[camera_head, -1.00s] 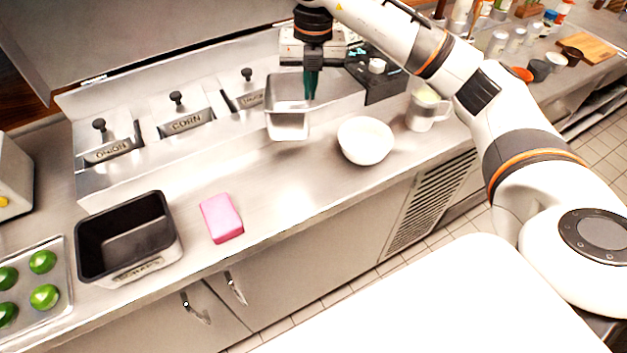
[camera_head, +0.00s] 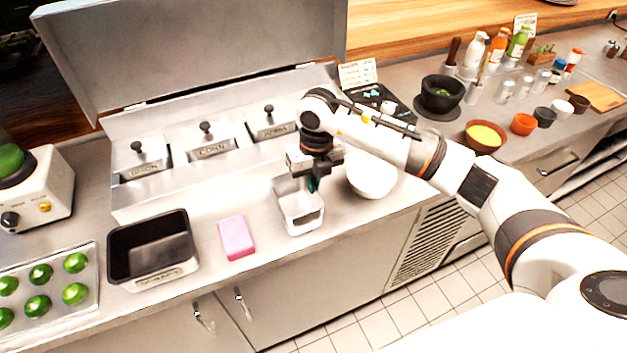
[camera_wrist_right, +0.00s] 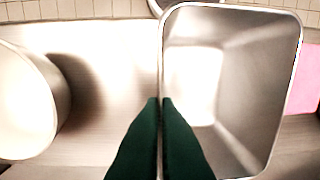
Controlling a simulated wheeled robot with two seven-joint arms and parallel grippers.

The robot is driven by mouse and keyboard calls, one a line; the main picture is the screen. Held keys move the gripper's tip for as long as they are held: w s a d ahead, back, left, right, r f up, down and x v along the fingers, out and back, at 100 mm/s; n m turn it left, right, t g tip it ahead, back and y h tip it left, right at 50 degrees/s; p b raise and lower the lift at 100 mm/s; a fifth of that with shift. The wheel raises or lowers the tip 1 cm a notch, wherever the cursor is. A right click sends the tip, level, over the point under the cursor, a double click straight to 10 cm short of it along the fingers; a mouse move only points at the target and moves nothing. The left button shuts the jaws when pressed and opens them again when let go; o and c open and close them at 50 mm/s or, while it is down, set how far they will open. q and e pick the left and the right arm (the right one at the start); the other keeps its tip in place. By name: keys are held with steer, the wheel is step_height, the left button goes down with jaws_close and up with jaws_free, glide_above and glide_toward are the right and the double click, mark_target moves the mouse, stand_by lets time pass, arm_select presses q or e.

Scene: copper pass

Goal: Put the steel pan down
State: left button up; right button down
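The steel pan (camera_head: 301,222) is an empty rectangular metal pan at the front of the counter, between a pink sponge and a white bowl. My right gripper (camera_head: 313,184) is above its right side. In the right wrist view, my green fingertips (camera_wrist_right: 160,103) are closed on one wall of the steel pan (camera_wrist_right: 232,90), with the rim between them. The pan is roughly upright; I cannot tell whether its base touches the counter. My left gripper is not in view.
The pink sponge (camera_head: 237,238) lies left of the pan, and the white bowl (camera_head: 371,180) stands close on its right. Lidded wells (camera_head: 211,150) are behind. The counter's front edge is near.

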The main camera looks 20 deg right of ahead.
steer(key=shift+w+f, duration=0.1)
steer(key=shift+f, duration=0.35)
steer(key=shift+f, duration=0.2)
steer(key=c, duration=1.7)
jaws_free()
steer(key=shift+r, duration=0.1)
